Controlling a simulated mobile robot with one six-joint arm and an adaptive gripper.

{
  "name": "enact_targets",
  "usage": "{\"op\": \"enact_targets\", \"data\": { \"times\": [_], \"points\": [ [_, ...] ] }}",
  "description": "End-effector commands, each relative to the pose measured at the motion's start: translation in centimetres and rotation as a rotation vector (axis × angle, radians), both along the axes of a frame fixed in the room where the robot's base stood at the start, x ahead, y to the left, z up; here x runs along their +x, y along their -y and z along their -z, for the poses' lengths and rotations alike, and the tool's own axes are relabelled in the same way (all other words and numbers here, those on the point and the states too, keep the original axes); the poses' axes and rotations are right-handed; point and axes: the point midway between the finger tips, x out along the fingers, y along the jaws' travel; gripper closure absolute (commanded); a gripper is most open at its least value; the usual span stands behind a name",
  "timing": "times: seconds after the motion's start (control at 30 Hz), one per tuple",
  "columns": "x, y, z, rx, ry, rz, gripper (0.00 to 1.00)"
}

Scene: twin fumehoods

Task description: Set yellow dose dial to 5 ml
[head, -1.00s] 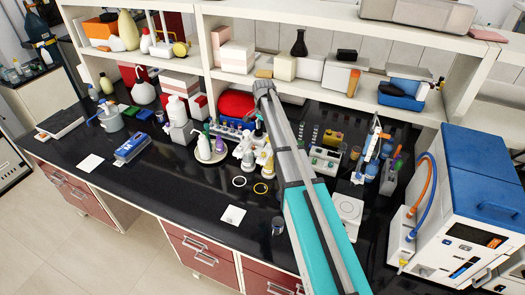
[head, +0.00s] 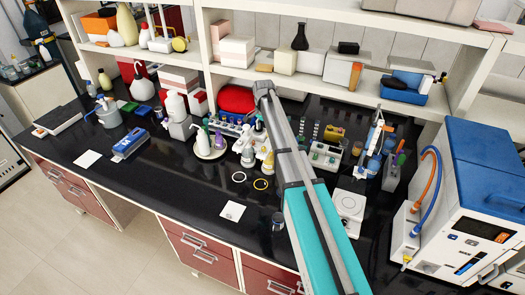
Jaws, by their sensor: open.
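White pump-top dispensers (head: 244,149) stand near the middle of the bench, left of my arm. One beside my arm has yellowish parts (head: 267,161). I cannot tell which yellow part is the dose dial, and no scale mark is readable. My arm reaches up through the middle of the view and covers part of the bench right of the dispensers. My gripper cannot be made out; it seems hidden behind the arm.
A round tray (head: 211,151) with bottles stands left of the dispensers, and tube racks (head: 325,154) stand right of my arm. A balance-like white device (head: 348,207) and a large blue-topped machine (head: 490,160) are further right. A white card (head: 232,211) lies near the front edge.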

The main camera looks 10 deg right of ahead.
Motion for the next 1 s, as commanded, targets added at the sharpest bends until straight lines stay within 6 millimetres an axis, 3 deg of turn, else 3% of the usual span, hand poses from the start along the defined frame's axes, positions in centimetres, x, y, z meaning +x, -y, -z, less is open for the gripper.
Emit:
{"op": "enact_targets", "data": {
  "times": [1.0],
  "points": [
    [0.0,0.1,8.3,0.000,0.000,0.001,0.34]
  ]
}}
